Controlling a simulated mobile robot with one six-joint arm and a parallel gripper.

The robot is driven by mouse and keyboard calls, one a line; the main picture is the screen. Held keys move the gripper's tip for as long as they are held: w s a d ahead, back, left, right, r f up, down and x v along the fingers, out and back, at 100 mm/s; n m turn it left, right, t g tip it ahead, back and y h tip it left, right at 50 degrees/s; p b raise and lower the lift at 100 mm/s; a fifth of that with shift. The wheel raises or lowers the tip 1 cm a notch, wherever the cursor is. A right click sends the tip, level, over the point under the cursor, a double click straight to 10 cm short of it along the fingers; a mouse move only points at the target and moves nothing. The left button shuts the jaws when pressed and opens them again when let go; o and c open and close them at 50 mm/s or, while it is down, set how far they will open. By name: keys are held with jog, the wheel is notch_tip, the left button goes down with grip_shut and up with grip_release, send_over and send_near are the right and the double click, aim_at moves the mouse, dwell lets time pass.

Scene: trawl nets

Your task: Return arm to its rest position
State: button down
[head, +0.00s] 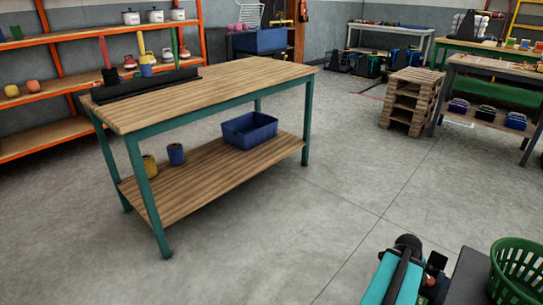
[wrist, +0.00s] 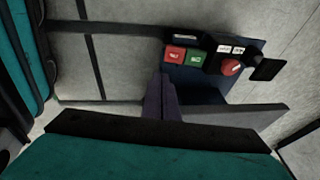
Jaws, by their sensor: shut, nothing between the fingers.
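My arm (head: 397,272) is folded low at the bottom right of the head view, its teal and black links close to my own body. My gripper (wrist: 161,96) shows in the wrist view as dark fingers close together in the middle. It is shut and empty. Behind the fingers is a dark panel with a red button (wrist: 175,55), a green button (wrist: 197,57) and a red knob (wrist: 231,67); it seems to be part of my body. In the head view I cannot make out the fingers.
A green basket (head: 518,268) stands at the right, beside my arm. A wooden workbench (head: 215,88) with teal legs is ahead left, a blue crate (head: 250,130) on its lower shelf. Stacked pallets (head: 408,101) stand further back. The concrete floor between is clear.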

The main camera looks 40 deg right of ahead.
jog(key=w+a+r+n+p, duration=0.1)
jog(key=w+a+n+p, duration=0.1)
jog(key=w+a+p, duration=0.4)
jog(key=w+a+r+n+p, duration=0.2)
jog(key=w+a, duration=0.1)
jog(key=w, duration=0.5)
jog(key=w+a+n+p, duration=0.2)
jog(key=w+a+p, duration=0.2)
jog(key=a, duration=0.4)
jog(key=w+a+n+p, duration=0.3)
jog(key=w+a+p, duration=0.15)
jog(key=a, duration=0.35)
jog(key=a+r+n+y+p, duration=0.1)
jog(key=a+n+p, duration=0.55)
jog(key=a, duration=0.85)
jog(key=s+a+n+g+p, duration=0.1)
jog(key=s+a+n+p, duration=0.1)
jog(key=a+n, duration=0.4)
jog(key=s+a+n+g+y+p, duration=0.1)
jog(key=s+a+n, duration=0.4)
jog(key=n, duration=0.7)
jog(key=shift+s+a+g+p, duration=0.2)
jog(key=shift+a+g+p, duration=0.1)
jog(key=shift+a+p, duration=0.8)
jog(key=shift+a+n, duration=0.25)
